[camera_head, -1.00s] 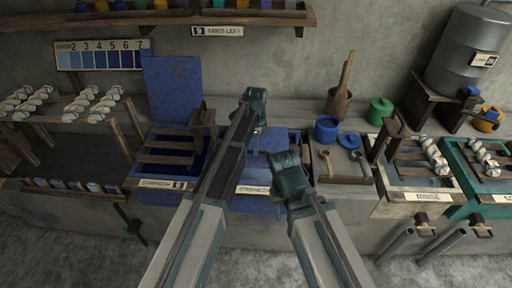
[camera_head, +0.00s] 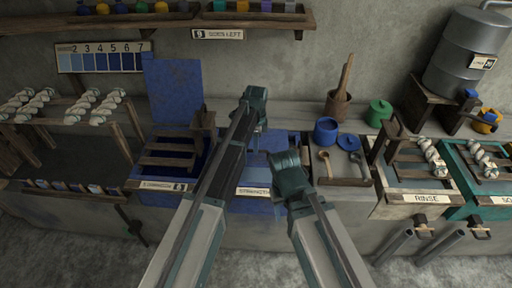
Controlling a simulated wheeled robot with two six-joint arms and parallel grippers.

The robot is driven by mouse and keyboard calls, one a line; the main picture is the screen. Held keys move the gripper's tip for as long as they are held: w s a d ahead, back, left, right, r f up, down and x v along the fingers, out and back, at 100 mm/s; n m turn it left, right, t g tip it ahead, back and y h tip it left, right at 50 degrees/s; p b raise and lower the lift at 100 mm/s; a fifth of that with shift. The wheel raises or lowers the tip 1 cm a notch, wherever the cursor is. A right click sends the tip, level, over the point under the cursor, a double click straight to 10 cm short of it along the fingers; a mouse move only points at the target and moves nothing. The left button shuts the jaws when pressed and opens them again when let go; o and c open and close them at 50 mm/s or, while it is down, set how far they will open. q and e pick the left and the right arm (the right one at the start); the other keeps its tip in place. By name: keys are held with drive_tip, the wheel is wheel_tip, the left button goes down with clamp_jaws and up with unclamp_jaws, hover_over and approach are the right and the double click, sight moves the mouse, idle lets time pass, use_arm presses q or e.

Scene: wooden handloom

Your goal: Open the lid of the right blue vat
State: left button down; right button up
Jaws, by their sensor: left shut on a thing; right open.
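The right blue vat (camera_head: 258,204) stands below the middle of the view, with a label on its front. Its blue lid (camera_head: 272,141) lies about flat over the top, largely covered by my arms. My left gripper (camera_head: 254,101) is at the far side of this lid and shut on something. Its fingertips are hidden, but the thing held appears to be the lid. My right gripper (camera_head: 286,165) is open and empty over the vat's right side, nearer to me. The left blue vat (camera_head: 142,184) has its lid (camera_head: 172,91) standing upright.
A tray (camera_head: 346,183) with spoons and a blue pot (camera_head: 326,130) are close on the right. A pestle and mortar (camera_head: 338,104) and a green pot (camera_head: 379,112) stand behind. A wooden rack (camera_head: 180,149) stands in the left vat. A shelf (camera_head: 150,24) hangs above.

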use_arm(q)
drive_tip(key=w+r+p, duration=1.1)
drive_tip(key=w+r, duration=0.1)
drive_tip(key=shift+w+r, duration=0.15)
drive_tip(key=shift+w, duration=0.05)
drive_tip(key=c, duration=1.1)
unclamp_jaws()
drive_tip(key=shift+w, duration=0.1)
drive_tip(key=shift+o, duration=1.3)
drive_tip(key=shift+w+f, duration=0.1)
drive_tip(key=shift+f, duration=0.15)
wheel_tip(320, 180, up, 14)
drive_tip(key=p, duration=1.4)
